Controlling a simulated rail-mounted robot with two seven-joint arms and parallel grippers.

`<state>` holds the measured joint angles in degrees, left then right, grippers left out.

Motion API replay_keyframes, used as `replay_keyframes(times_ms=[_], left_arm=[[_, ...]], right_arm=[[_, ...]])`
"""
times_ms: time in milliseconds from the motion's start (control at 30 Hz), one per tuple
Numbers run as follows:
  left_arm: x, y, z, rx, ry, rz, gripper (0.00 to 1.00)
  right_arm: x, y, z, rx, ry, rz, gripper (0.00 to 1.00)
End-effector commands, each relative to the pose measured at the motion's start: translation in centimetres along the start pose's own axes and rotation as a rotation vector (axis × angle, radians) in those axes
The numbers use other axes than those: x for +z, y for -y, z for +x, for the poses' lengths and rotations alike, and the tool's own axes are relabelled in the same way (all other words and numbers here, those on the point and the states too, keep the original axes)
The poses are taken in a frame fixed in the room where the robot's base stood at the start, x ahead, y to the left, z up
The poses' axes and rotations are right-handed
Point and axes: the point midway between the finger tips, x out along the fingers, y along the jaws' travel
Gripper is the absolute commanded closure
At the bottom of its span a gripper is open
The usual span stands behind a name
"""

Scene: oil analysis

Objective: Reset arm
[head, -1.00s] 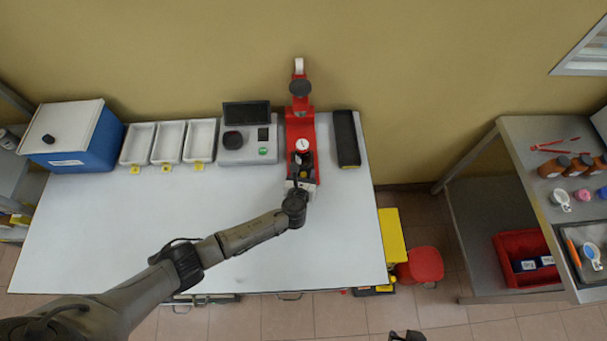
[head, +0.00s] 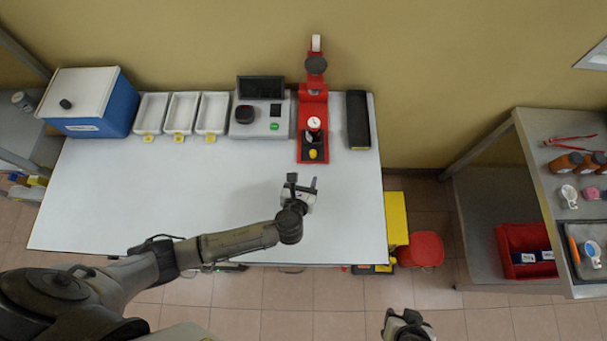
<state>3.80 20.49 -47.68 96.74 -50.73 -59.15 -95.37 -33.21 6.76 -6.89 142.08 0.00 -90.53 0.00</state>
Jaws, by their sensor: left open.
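My left arm comes in from the left, and my left gripper (head: 302,186) is over the white table (head: 130,210), right of its middle. Its two fingers are apart and nothing shows between them. It is in front of the red press-like device (head: 313,112) and clear of it. A part of my right arm (head: 407,326) shows at the bottom edge, over the floor; its fingers cannot be made out.
A blue box with a white lid (head: 92,102), white trays (head: 182,113), a grey instrument (head: 259,118) and a black tray (head: 357,119) line the table's back. A steel shelf (head: 530,150) with bottles stands right. A red stool (head: 423,250) is beside the table.

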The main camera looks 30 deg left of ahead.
Motion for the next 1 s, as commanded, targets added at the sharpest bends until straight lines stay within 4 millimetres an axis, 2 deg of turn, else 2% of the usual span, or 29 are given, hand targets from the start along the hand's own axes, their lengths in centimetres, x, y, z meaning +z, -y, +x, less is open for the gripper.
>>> replay_keyframes(times_ms=[167,767,867,1000], left_arm=[[-0.03,-0.03,-0.59,0.001,-0.001,0.001,0.50],[0.00,-0.02,-0.57,0.000,0.000,-0.007,0.50],[0.00,-0.03,-0.57,0.001,0.000,-0.065,0.50],[-0.09,-0.55,-0.57,0.034,-0.001,-0.293,0.50]], right_arm=[[-0.03,0.05,-0.04,-0.001,0.000,0.002,0.57],[0.00,-0.06,-0.04,0.001,0.000,-0.002,0.57],[0.02,-0.13,-0.04,0.003,0.000,-0.004,0.57],[0.03,-0.19,-0.04,0.005,0.001,-0.006,0.57]])
